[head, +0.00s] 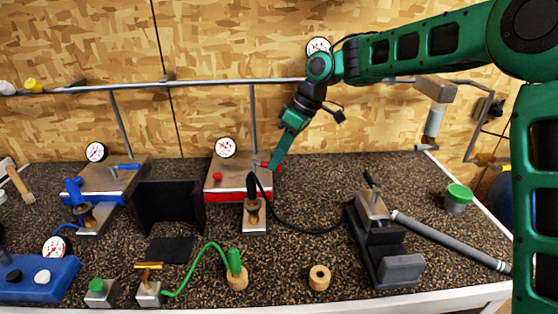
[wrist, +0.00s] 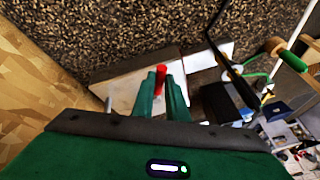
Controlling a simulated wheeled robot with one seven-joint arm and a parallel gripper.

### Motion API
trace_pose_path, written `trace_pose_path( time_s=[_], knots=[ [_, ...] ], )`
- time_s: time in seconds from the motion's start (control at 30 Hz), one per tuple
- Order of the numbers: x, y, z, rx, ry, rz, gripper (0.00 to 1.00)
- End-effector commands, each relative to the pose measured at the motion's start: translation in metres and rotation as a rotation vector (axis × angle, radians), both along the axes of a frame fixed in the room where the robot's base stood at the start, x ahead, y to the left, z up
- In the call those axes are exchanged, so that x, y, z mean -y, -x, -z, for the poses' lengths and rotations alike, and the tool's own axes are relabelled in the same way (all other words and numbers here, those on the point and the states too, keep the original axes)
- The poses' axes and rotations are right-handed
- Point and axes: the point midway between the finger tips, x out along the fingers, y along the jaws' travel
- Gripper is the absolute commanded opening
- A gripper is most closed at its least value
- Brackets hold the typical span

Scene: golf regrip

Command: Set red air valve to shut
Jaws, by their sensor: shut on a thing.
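The red air valve handle (head: 264,165) sits on top of the box with the red front (head: 230,196), at the back middle of the bench in the head view. In the wrist view the red handle (wrist: 160,78) stands between my green fingertips. My gripper (head: 272,166) reaches down from above right and is shut on the red handle. The fingers hide part of the handle, and I cannot tell its exact angle. A round gauge (head: 226,147) stands on the back of this box, and a red knob (head: 217,176) is on its top.
A similar box with a blue handle (head: 128,166) stands to the left. A black-nozzled tool (head: 253,200) with a black hose stands just in front of the red box. A grey rail (head: 210,83) runs behind. A vise (head: 378,220) stands to the right.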

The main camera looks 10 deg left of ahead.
Motion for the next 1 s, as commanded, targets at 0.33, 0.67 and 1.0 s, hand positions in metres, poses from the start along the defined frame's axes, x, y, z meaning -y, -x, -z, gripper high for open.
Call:
trace_pose_path(
  time_s=[0.33, 0.67, 1.0],
  knots=[
    [0.0019, -0.0127, -0.0013, 0.004, -0.001, -0.135, 0.00],
    [0.0019, -0.0137, -0.0018, 0.004, 0.001, -0.163, 0.00],
    [0.0016, -0.0131, -0.0014, 0.003, 0.002, -0.162, 0.32]
  ],
)
